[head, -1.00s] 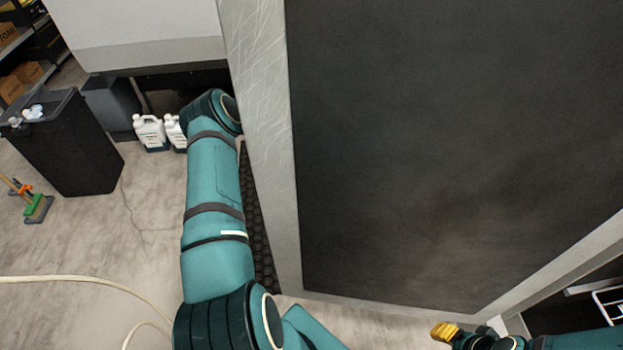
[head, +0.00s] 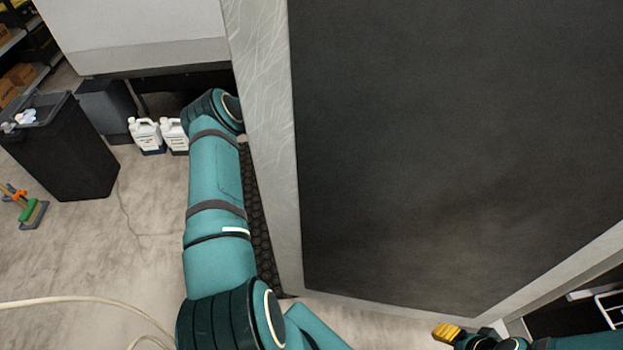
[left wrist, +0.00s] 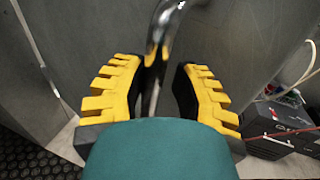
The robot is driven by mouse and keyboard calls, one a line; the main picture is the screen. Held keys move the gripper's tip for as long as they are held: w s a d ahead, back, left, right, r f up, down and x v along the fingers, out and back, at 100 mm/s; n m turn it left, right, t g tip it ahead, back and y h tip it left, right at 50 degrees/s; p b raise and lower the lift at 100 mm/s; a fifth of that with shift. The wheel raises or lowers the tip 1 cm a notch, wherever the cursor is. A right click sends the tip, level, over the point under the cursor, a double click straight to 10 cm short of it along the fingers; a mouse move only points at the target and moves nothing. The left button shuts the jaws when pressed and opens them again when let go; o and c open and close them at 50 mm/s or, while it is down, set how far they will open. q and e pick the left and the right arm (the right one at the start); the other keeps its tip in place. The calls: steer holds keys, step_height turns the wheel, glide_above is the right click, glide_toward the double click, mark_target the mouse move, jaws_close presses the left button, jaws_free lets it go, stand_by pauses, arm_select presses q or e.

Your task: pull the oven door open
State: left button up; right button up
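The oven door (head: 450,150) fills the right of the head view as a large dark panel with a pale metal frame; it stands swung out from the oven. My left arm runs up along the door's left edge, and its gripper is hidden behind the door there. In the left wrist view my left gripper (left wrist: 165,85) has its yellow fingers apart, one on each side of the curved metal door handle (left wrist: 155,50). The bar lies closer to the left finger, with a gap to the right one. My right gripper (head: 449,332) shows only yellow fingertips below the door.
A pale hose (head: 70,301) crosses the floor at lower left. Open floor lies left of my arm. A dark case (left wrist: 283,125) shows in the wrist view.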

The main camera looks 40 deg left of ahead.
arm_select(q)
steer(key=shift+o, duration=1.1)
steer(key=shift+s+a, duration=0.1)
step_height(320, 180, up, 10)
steer(key=shift+r, duration=0.1)
